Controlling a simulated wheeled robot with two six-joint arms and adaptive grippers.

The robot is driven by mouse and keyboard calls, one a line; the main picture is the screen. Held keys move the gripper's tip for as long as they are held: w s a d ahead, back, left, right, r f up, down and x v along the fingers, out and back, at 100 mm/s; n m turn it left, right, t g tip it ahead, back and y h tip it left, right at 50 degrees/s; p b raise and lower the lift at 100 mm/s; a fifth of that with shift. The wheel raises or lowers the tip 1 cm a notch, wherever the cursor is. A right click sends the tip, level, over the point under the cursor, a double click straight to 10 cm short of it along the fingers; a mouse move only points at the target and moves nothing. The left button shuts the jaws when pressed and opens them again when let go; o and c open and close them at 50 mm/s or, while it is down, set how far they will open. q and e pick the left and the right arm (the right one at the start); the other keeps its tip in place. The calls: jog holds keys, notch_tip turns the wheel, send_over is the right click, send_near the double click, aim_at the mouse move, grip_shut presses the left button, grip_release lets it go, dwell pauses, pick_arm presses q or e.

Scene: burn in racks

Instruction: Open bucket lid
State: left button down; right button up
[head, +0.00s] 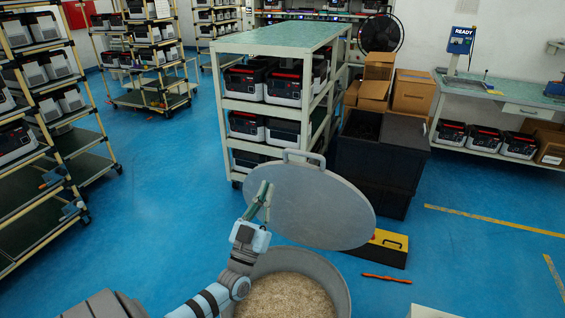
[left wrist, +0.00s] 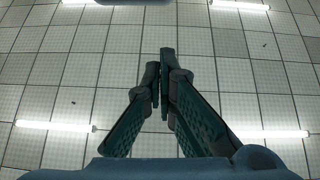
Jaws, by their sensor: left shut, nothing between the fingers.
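The grey bucket (head: 337,287) stands on the blue floor at the bottom middle of the head view. Its inside shows a pale, grainy filling (head: 287,298). The round grey lid (head: 318,205) stands tilted up behind the opening, its handle (head: 304,156) at the top edge. My left gripper (head: 264,190) is in front of the lid's left part, fingers pointing up; I cannot tell whether it touches the lid. In the left wrist view its fingers (left wrist: 159,80) are closed together with nothing between them, against the ceiling. My right gripper is not in view.
Black crates (head: 372,165) and a white shelf rack (head: 270,107) stand behind. Racks of devices (head: 45,130) line the left. Blue floor is free at right and left.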

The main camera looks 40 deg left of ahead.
pick_arm(q)
jog(key=w+a+r+b, duration=0.1)
jog(key=w+a+r, duration=0.2)
jog(key=w, duration=0.6)
jog(key=shift+w+r+b, duration=0.25)
jog(key=shift+w+b, duration=0.1)
jog(key=shift+r, duration=0.1)
